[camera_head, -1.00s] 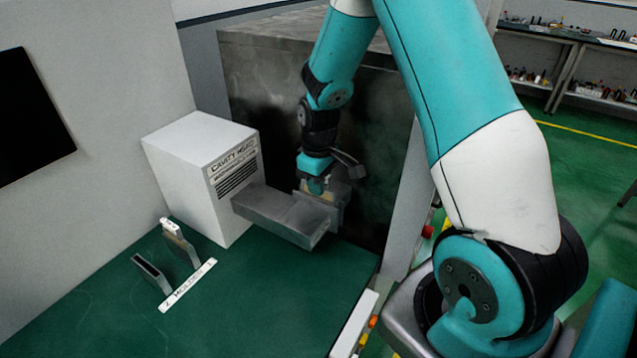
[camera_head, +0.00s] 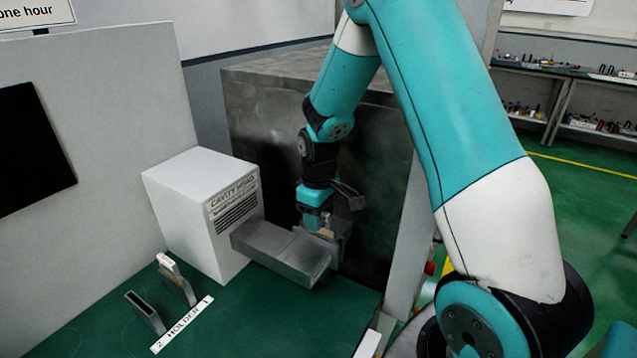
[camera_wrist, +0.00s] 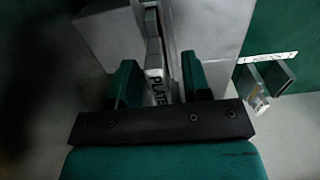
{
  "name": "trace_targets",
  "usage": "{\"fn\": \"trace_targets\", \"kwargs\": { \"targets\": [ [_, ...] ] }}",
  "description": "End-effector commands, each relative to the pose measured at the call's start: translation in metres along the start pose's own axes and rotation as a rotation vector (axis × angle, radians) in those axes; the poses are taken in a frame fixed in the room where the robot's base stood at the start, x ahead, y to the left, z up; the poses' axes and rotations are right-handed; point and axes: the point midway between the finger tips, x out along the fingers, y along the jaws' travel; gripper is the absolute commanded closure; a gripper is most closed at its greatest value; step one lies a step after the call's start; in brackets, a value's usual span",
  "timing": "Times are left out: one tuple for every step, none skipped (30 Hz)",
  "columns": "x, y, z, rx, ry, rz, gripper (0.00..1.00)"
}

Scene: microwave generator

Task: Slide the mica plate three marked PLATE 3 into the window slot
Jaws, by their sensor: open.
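My gripper (camera_wrist: 160,78) is open, its two teal fingers standing apart on either side of a narrow plate lettered PLATE (camera_wrist: 157,90); the number is hidden. The plate lies in line with the narrow slot (camera_wrist: 154,35) at the flange of the grey metal waveguide (camera_wrist: 212,35). How deep it sits in the slot I cannot tell. In the head view, my gripper (camera_head: 318,225) is at the right end of the waveguide (camera_head: 280,250), with a small tan patch below the jaws.
The white cavity head box (camera_head: 185,205) stands left of the waveguide. On the green bench (camera_head: 250,325), a holder labelled HOLDER (camera_head: 182,324) has two slots; the slot by 1 holds a white-topped plate (camera_head: 175,277), the one by 2 (camera_head: 145,310) looks empty. A dark metal cabinet (camera_head: 265,130) stands behind.

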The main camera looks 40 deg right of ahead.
Motion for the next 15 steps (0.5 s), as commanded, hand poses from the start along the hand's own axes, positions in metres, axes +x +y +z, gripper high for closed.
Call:
{"fn": "trace_targets", "kwargs": {
  "targets": [
    [-0.01,0.001,-0.001,0.0,0.006,0.004,0.56],
    [-0.017,0.001,-0.001,0.0,0.007,0.005,0.56],
    [-0.026,0.001,-0.001,0.0,0.008,0.005,0.56],
    [-0.034,0.001,-0.001,0.0,0.009,0.005,0.56],
    [-0.042,0.001,-0.001,0.0,0.008,0.005,0.56],
    [-0.052,0.001,-0.001,0.0,0.008,0.005,0.56],
    [-0.06,0.001,-0.001,0.0,0.008,0.005,0.56],
    [-0.069,0.001,-0.001,0.0,0.008,0.005,0.56],
    [-0.079,0.001,-0.001,0.0,0.008,0.005,0.56],
    [-0.086,0.001,-0.001,0.0,0.007,0.004,0.56],
    [-0.094,0.001,-0.001,0.0,0.008,0.005,0.56],
    [-0.103,0.0,-0.001,0.0,0.007,0.004,0.56],
    [-0.11,0.001,-0.001,0.0,0.007,0.004,0.56],
    [-0.116,0.001,-0.001,0.0,0.006,0.004,0.56],
    [-0.124,0.0,0.0,0.0,0.006,0.003,0.56]
  ]
}}
